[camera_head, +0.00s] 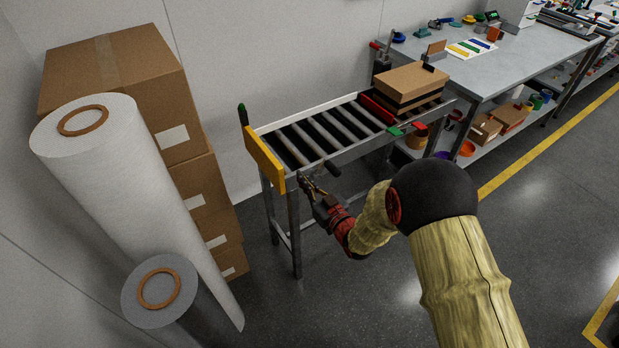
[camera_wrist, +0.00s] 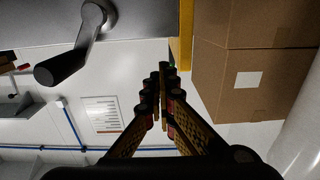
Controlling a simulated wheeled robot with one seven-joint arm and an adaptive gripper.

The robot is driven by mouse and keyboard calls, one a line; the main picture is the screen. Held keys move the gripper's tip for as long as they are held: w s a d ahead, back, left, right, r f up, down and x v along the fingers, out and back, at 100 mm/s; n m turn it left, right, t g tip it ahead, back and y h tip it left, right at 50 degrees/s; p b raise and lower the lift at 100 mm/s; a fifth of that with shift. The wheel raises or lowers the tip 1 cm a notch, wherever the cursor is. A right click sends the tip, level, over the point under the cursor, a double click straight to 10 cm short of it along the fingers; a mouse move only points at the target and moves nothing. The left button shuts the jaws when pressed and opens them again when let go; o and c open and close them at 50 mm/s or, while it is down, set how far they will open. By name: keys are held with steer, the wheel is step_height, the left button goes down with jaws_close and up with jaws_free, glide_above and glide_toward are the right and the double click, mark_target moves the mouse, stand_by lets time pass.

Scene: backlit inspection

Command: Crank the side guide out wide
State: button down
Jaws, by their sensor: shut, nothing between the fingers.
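A roller conveyor (camera_head: 285,190) stands against the wall, with a pale rail (camera_head: 310,114) along its far side; I cannot tell for sure which part is the side guide. A crank with a dark handle grip (camera_head: 332,168) sticks out from the conveyor's near side. In the wrist view the crank's grey arm and dark grip (camera_wrist: 62,64) show at upper left, apart from my fingers. My gripper (camera_head: 306,184) is beside the conveyor's near side, left of the crank grip. In the wrist view my gripper (camera_wrist: 163,78) has its fingers together and empty.
A yellow plate (camera_head: 264,160) closes the conveyor's left end. A cardboard box (camera_head: 411,82) sits at its right end, behind a red bar (camera_head: 376,108). Stacked cartons (camera_head: 125,75) and a white roll (camera_head: 125,180) stand at left. A workbench (camera_head: 500,62) stands at right; the floor in front is clear.

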steer(key=shift+s+a+r, duration=0.3)
steer(key=shift+s+a, duration=0.15)
steer(key=shift+a, duration=0.2)
steer(key=shift+s+a+r, duration=0.25)
steer(key=shift+s+a, duration=0.15)
steer(key=shift+a, duration=0.2)
steer(key=c, duration=2.6)
jaws_free()
steer(key=o, duration=1.1)
steer(key=shift+c, duration=0.2)
steer(key=shift+s, duration=0.1)
steer(key=v, duration=0.8)
steer(key=shift+p, duration=0.4)
